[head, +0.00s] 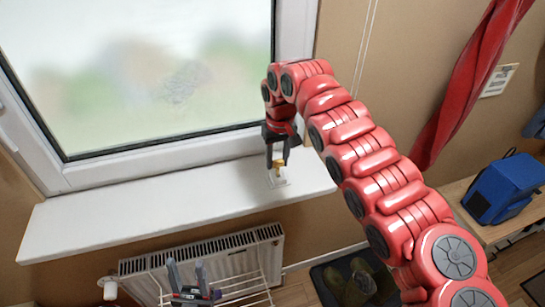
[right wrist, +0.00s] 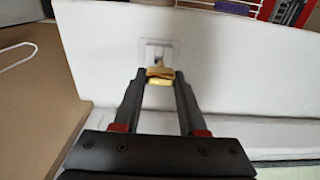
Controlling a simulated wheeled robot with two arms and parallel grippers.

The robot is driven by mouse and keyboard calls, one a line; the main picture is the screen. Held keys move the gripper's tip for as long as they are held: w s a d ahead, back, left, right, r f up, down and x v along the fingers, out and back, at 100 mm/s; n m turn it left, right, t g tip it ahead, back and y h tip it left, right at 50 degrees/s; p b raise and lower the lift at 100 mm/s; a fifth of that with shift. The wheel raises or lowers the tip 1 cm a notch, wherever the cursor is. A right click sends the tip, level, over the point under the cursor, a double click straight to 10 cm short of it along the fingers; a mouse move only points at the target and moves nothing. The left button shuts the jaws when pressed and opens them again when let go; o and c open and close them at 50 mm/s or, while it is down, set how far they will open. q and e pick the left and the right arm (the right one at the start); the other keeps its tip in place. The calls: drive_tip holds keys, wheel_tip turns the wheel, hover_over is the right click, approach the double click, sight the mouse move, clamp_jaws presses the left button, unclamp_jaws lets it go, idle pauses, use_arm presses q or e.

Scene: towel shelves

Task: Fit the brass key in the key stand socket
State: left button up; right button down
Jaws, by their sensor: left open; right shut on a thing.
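The brass key (head: 280,164) is between the fingertips of my right gripper (head: 277,158), just above the windowsill. The right wrist view shows the gold key (right wrist: 160,75) pinched between the two dark fingers of that gripper (right wrist: 161,82). The key stand (head: 277,179) is a small pale plate on the sill, right below the key. It also shows in the right wrist view (right wrist: 158,48), just beyond the key. I cannot tell whether the key touches the socket, which the key and fingers partly hide. My left gripper (head: 187,272) is open and empty at the bottom, in front of the radiator.
The white windowsill (head: 130,210) is otherwise clear, with the window behind it. A radiator (head: 235,250) and a wire rack (head: 245,290) are below. A blue bag (head: 505,188) stands on a wooden surface at right. A red towel (head: 465,85) hangs on the wall.

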drive_tip(key=shift+f+b, duration=0.8)
drive_tip(key=shift+f, duration=0.3)
drive_tip(key=shift+c, duration=1.9)
unclamp_jaws()
drive_tip(key=shift+r, duration=0.1)
wheel_tip(320, 180, up, 18)
drive_tip(key=w+p, duration=0.1)
drive_tip(key=p, duration=0.9)
drive_tip(key=shift+w, duration=0.15)
drive_tip(key=shift+a, duration=0.1)
